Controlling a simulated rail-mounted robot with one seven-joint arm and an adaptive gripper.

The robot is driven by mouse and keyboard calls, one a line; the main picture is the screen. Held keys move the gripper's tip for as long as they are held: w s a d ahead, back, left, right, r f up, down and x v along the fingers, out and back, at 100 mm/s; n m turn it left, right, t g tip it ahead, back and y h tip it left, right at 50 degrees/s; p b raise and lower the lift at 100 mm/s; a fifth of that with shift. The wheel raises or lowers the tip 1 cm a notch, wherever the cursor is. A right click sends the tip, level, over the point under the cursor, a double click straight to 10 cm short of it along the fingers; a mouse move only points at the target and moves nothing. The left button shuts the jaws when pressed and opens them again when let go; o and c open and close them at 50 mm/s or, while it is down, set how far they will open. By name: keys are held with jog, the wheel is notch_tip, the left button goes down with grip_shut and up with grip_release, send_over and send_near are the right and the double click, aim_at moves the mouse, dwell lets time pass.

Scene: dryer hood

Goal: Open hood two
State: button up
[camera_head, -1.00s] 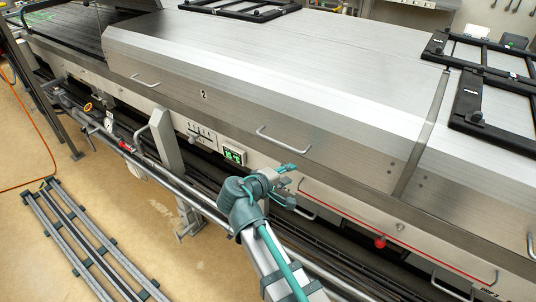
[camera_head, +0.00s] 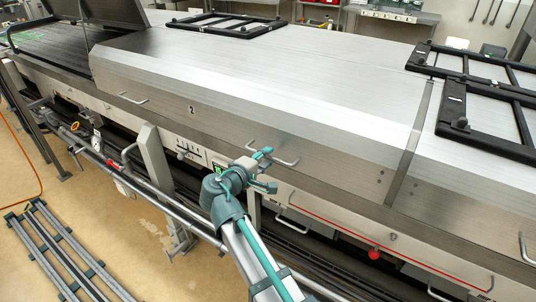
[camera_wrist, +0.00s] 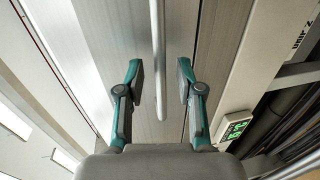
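Hood two (camera_head: 250,110) is a closed brushed-steel cover marked with a "2" on its front face. It has two bar handles, a left one (camera_head: 133,98) and a right one (camera_head: 272,153). My gripper (camera_head: 268,170) is at the right handle. In the wrist view my gripper (camera_wrist: 160,85) is open, with one teal finger on each side of the handle bar (camera_wrist: 158,50). Gaps show between the bar and both fingers. The lower end of the bar is near the gripper's palm; whether it touches cannot be told.
A green-lit display (camera_wrist: 235,127) is on the panel below the hood. A rail pipe (camera_head: 170,200) runs along the machine's front. Black frames (camera_head: 480,115) lie on top at the right. A red knob (camera_head: 374,254) sits low at right. Metal rails (camera_head: 65,255) lie on the floor.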

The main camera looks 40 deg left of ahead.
jog(key=shift+x, duration=0.85)
grip_shut()
